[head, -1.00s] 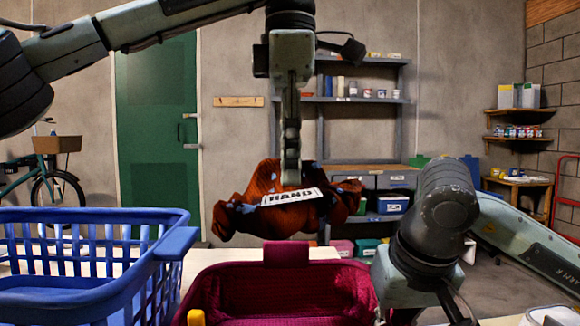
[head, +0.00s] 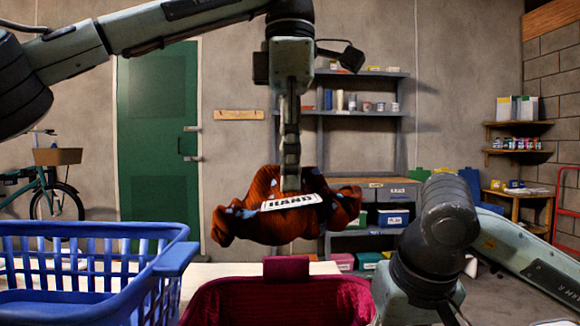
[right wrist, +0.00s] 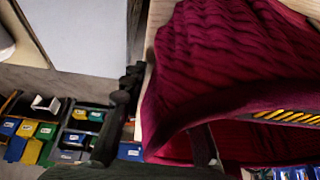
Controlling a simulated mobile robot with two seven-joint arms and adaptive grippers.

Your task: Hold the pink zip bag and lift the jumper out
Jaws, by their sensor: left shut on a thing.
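The jumper (head: 265,228), rust-orange with blue spots and a white "HAND" label, hangs bunched in the air above the bag in the head view. My left gripper (head: 290,178) points down and is shut on it. The pink zip bag (head: 275,300), deep magenta, stands open below, cut off by the bottom edge. The right wrist view shows its ribbed wall and rim (right wrist: 225,107) close up. My right gripper (right wrist: 165,140) is at the bag's side, with dark finger parts either side of the near rim. Whether they pinch the rim is unclear.
A blue laundry basket (head: 90,270) stands left of the bag on a pale table (head: 215,270). A grey shelf unit (head: 360,112) with bins stands behind. My right arm fills the space right of the bag. The air around the jumper is clear.

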